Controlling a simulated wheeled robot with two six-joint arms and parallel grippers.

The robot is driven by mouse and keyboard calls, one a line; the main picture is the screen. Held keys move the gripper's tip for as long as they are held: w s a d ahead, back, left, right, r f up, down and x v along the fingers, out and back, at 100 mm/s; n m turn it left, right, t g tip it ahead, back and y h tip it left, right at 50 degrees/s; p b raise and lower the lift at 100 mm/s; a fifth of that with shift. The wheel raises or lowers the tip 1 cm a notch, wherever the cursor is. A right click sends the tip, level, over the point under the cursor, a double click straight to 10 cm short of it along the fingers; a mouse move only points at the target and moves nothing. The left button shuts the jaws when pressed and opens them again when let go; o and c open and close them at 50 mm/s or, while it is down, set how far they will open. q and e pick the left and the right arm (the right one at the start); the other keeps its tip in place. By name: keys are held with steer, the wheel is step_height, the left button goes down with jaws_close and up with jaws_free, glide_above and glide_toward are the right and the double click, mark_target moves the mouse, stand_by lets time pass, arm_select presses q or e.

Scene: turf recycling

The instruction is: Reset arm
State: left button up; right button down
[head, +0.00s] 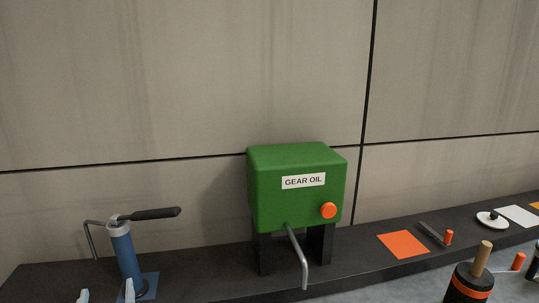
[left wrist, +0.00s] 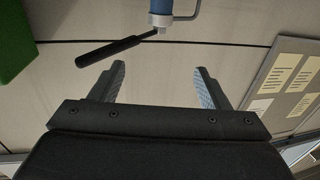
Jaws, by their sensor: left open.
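My left gripper (head: 107,297) shows only as two pale fingertips at the bottom left of the head view, in front of the blue hand pump. In the left wrist view the left gripper (left wrist: 160,85) is open, its two fingers wide apart with nothing between them. The blue hand pump (head: 124,255) stands upright on the dark shelf, with a black handle pointing right. In the left wrist view the pump (left wrist: 161,7) appears upside down beyond the fingers, apart from them. My right gripper is not in view.
A green gear oil tank (head: 292,205) with an orange knob (head: 328,210) and a bent spout stands on the dark shelf (head: 210,280). An orange sheet (head: 403,244) lies to its right. A black cylinder with a wooden handle (head: 473,284) is at the lower right. A wall stands behind.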

arm_select(q)
steer(key=s+f+m+g+h, duration=0.1)
steer(key=s+f+g+h, duration=0.1)
steer(key=s+f+g, duration=0.7)
steer(key=s+d+f+m+g+h, duration=0.2)
steer(key=s+f, duration=0.4)
steer(key=s, duration=0.3)
steer(key=s+d+f+m+g+h, duration=0.1)
steer(key=s+f+g+h, duration=0.1)
steer(key=s+f, duration=0.5)
step_height(320, 180, down, 28)
steer(key=s+a+g+b, duration=0.1)
steer(key=a+b, duration=0.1)
steer(key=b, duration=0.3)
steer(key=s+d+f+b, duration=0.1)
steer(key=s+f+b, duration=0.1)
steer(key=s+f, duration=0.5)
steer(key=s+d+f+g+b, duration=0.1)
steer(key=s+f+b, duration=0.2)
steer(key=s+f, duration=0.5)
step_height(320, 180, down, 7)
steer(key=shift+s+f+h, duration=0.1)
steer(key=shift+s+h, duration=0.05)
steer(key=shift+h, duration=0.15)
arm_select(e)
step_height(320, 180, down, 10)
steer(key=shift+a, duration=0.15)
